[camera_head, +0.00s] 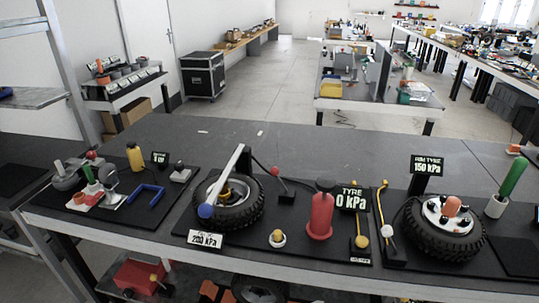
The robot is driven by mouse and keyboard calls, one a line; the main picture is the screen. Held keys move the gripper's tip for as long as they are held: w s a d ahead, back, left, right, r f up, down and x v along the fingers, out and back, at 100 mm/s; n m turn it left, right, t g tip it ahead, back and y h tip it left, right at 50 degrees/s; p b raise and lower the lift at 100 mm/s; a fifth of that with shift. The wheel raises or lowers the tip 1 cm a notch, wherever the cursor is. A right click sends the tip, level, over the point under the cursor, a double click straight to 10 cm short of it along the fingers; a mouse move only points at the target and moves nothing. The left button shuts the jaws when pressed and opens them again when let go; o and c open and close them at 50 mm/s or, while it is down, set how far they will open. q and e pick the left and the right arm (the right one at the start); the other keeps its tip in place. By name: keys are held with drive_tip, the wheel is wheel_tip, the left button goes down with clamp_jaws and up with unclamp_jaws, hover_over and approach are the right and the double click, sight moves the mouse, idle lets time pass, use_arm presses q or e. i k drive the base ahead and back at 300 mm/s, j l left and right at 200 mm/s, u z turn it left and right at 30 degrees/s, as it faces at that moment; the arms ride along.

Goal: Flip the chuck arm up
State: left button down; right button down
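A pale bar (225,180) with a blue end (207,211) slants across the left tyre (250,212) on the workbench. It looks like the chuck arm, but no label confirms this. Its blue end is low, near the front of the tyre, and its other end is higher at the back. Whether the blue end touches the tyre cannot be told. A short lever with a red knob (275,171) stands on a black base right of this tyre. Neither of my grippers shows in the head view.
A red cylinder (320,212) and a "0 kPa" sign (352,198) stand between the left tyre and the right tyre (446,240). A "200 kPa" plate (206,239) sits at the front. A blue U-shaped handle (147,194) is at left. The bench's back strip (330,150) is clear.

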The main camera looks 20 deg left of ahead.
sight(204, 211)
drive_tip(key=u, duration=1.2)
